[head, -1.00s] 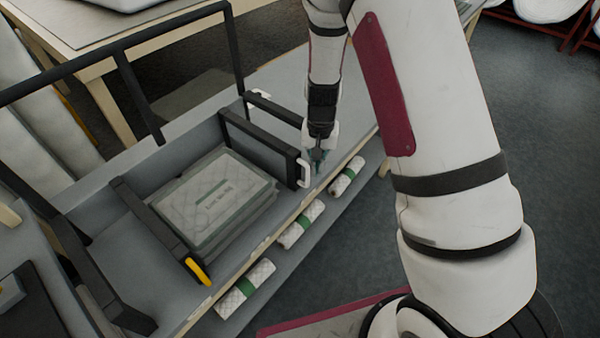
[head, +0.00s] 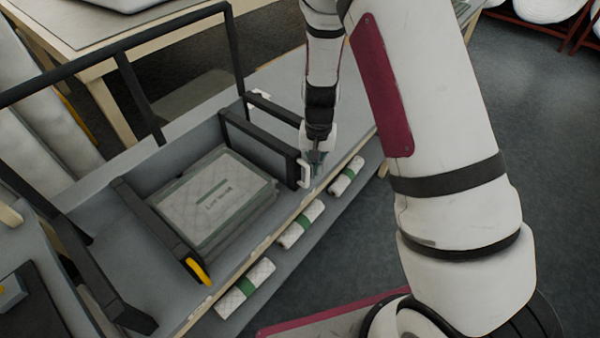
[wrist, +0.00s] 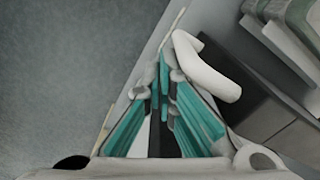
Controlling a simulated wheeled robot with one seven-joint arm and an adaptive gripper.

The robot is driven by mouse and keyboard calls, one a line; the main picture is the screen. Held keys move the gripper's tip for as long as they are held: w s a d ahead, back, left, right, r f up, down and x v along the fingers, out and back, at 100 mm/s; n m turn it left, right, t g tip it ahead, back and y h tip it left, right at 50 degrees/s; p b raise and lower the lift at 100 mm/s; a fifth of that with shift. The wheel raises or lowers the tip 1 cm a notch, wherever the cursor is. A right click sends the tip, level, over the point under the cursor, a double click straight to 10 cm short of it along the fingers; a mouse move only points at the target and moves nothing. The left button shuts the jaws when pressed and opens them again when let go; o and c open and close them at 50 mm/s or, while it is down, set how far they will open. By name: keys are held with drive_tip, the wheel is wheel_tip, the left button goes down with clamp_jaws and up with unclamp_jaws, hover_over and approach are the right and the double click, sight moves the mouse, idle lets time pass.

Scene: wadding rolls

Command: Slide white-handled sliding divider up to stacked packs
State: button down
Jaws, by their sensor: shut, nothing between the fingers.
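The white-handled sliding divider (head: 262,146) is a black frame standing just right of the stacked packs (head: 212,198), a small gap between them. Its white handle (head: 305,173) is at the front end, near the bench edge. My gripper (head: 316,170) is shut and empty, pointing down close beside the handle on its right. In the wrist view the teal-padded fingers (wrist: 168,85) are together and the white handle (wrist: 205,66) lies right beside them; I cannot tell whether they touch. The packs show at the top right of the wrist view (wrist: 290,35).
A yellow-handled divider (head: 165,235) stands at the packs' left side. Another white-handled black divider (head: 270,107) stands farther right and back. Several wrapped rolls with green bands (head: 301,224) lie on a ledge along the front. A black rail (head: 130,85) runs behind.

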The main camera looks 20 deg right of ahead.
sight(307, 175)
drive_tip(key=shift+s+a+p, duration=0.35)
drive_tip(key=shift+s+a, duration=0.25)
drive_tip(key=shift+a, duration=0.2)
drive_tip(key=shift+s+a+p, duration=0.35)
drive_tip(key=shift+s+a, duration=0.25)
drive_tip(key=shift+a, duration=0.2)
drive_tip(key=shift+w+d, duration=0.15)
wheel_tip(307, 175, up, 9)
drive_tip(key=w+d+p, duration=0.1)
drive_tip(key=p, duration=0.2)
drive_tip(key=shift+d, duration=0.4)
idle(0.9)
drive_tip(key=shift+w, duration=0.15)
